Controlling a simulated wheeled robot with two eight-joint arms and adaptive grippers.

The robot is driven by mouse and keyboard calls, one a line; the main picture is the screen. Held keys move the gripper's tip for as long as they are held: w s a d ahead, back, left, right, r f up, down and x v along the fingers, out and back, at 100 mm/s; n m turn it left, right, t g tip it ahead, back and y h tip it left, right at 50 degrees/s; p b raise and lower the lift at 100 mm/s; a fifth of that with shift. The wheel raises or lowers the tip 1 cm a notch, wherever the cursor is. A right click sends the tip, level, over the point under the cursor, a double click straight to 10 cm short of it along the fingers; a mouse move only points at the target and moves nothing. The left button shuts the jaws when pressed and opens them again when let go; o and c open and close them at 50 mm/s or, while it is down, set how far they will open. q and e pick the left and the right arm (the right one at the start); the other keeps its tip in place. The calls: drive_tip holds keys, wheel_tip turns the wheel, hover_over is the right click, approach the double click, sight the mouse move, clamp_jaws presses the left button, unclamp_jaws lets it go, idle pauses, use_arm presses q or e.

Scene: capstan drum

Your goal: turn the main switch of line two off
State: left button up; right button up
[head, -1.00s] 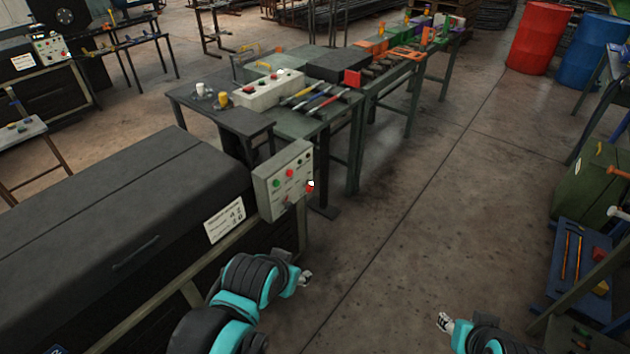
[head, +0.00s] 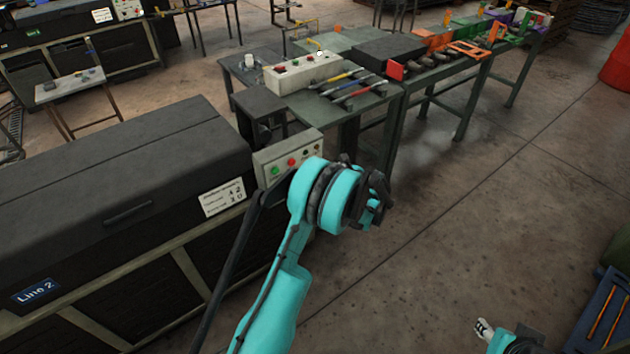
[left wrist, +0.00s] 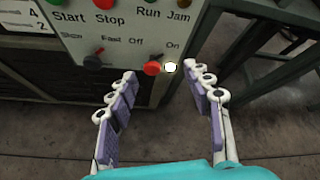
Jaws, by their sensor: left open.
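The grey control panel (head: 287,158) sits at the right end of the dark line 2 machine; my left arm hides its lower part in the head view. In the left wrist view the panel (left wrist: 125,22) shows a red knob (left wrist: 152,68) below the "Off" and "On" labels.
Start and Stop buttons (left wrist: 103,4) are above. A blue "Line 2" sign (head: 37,291) marks the machine.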

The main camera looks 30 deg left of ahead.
use_arm(q)
drive_tip(key=w+a+f+m+b, duration=0.1)
drive_tip(key=a+f, duration=0.2)
drive_tip(key=w+a+f+m+y, duration=0.1)
drive_tip(key=a+f, duration=0.2)
drive_tip(key=f, duration=0.1)
drive_tip(key=w+a+f+m+y+b, duration=0.1)
drive_tip(key=w+a+f, duration=0.1)
drive_tip(key=a+f, duration=0.1)
drive_tip(key=shift+a+f+m+b, duration=0.1)
drive_tip(key=shift+f+m+b, duration=0.2)
drive_tip(key=shift+f, duration=0.4)
drive_tip(key=shift+s, duration=0.1)
drive_tip(key=c, duration=1.1)
